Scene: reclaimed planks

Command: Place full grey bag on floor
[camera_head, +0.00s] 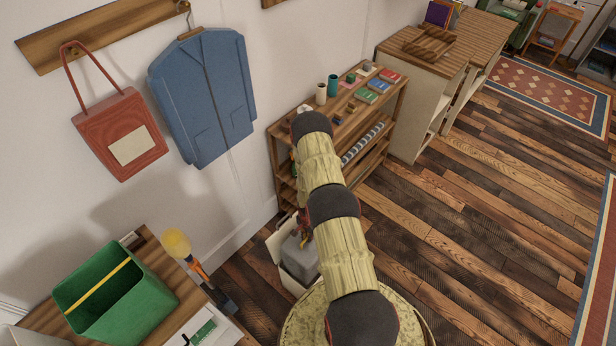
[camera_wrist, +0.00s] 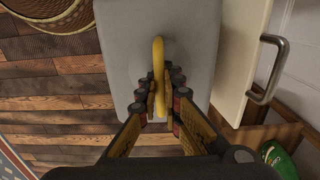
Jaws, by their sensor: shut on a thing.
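The full grey bag (camera_wrist: 125,45) fills the upper middle of the wrist view, with a yellow looped handle (camera_wrist: 158,48) on top. My gripper (camera_wrist: 160,97) is shut on that handle, one finger on each side. In the head view the grey bag (camera_head: 300,262) is low in the middle, partly behind my arm, by a pale bin (camera_head: 287,284) with a raised pale lid. I cannot tell whether the bag is still partly inside the bin. The plank floor (camera_wrist: 55,95) shows left of the bag in the wrist view.
A pale panel with a metal handle (camera_wrist: 268,70) stands close right of the bag. A wooden shelf (camera_head: 283,165) holds small items behind my arm. A green bin (camera_head: 125,300) sits on a cabinet at lower left. Open plank floor (camera_head: 460,220) lies to the right.

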